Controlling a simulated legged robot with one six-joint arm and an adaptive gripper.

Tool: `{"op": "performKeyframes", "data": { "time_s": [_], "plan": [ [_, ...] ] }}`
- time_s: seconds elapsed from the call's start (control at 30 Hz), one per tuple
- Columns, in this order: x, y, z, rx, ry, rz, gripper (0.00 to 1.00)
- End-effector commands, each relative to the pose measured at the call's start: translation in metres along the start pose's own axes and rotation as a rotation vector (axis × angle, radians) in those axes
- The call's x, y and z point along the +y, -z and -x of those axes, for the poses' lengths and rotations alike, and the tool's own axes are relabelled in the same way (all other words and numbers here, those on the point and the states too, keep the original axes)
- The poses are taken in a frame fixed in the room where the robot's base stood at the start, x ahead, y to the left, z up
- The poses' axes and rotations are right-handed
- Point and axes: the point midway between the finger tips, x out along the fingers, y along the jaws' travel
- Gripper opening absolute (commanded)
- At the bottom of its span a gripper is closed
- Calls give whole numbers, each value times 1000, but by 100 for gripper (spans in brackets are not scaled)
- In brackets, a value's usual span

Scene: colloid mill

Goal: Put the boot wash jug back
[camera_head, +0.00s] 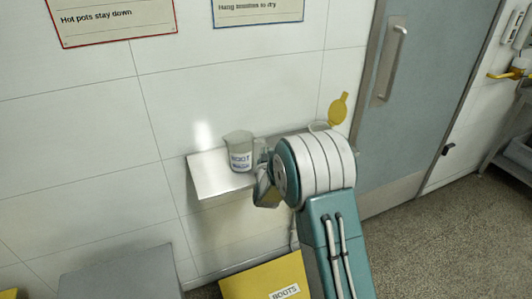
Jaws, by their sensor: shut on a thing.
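The boot wash jug (239,152) is a clear, grey-looking container with a white label reading "BOOT WASH". It is upright at the small wall shelf (212,181), over the shelf's middle part. I cannot tell whether its base touches the shelf. My gripper (259,165) is at the jug's right side and is shut on it. The fingers are small here and partly hidden by my white and teal arm, which also covers the right part of the shelf.
A yellow box (262,279) labelled "BOOTS" stands below the shelf. A grey block (118,278) is at lower left. A yellow paddle-shaped thing (339,107) shows behind my arm. A grey door (424,85) is at right. The shelf's left end is bare.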

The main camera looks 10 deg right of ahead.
Motion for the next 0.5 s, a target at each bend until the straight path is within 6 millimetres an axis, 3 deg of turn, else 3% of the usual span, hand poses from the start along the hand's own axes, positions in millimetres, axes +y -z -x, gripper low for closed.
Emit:
{"op": "performKeyframes", "data": {
  "time_s": [0.3,0.33,0.4,0.5],
  "plan": [
    [0,-2,0,2,0,-1,0],
    [0,-3,0,2,0,-1,21],
    [0,-2,0,2,0,-1,47],
    [0,-2,0,2,0,-1,47]
  ]
}}
